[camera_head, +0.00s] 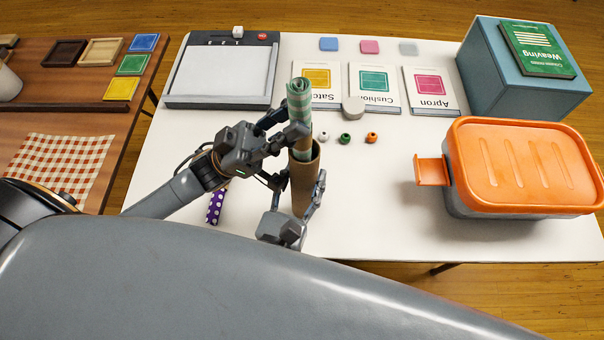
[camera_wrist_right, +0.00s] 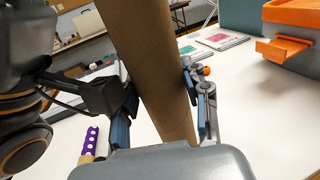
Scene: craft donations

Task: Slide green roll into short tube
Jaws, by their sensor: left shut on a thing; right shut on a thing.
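The green striped roll (camera_head: 300,100) stands upright in the head view, its lower end at the mouth of the brown cardboard tube (camera_head: 304,182). Whether its end is inside the tube is hard to tell, as gripper fingers cover part of the join. My left gripper (camera_head: 285,135) is shut on the green roll just above the tube. My right gripper (camera_head: 295,212) is shut on the tube lower down. In the right wrist view the tube (camera_wrist_right: 155,65) stands slightly tilted between the right gripper's fingers (camera_wrist_right: 160,105).
A purple dotted roll (camera_head: 215,206) lies left of the tube. An orange-lidded box (camera_head: 525,165) stands at the right. Three small beads (camera_head: 346,139), pattern cards (camera_head: 375,88) and a white-topped board (camera_head: 222,75) lie behind. The table between tube and box is clear.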

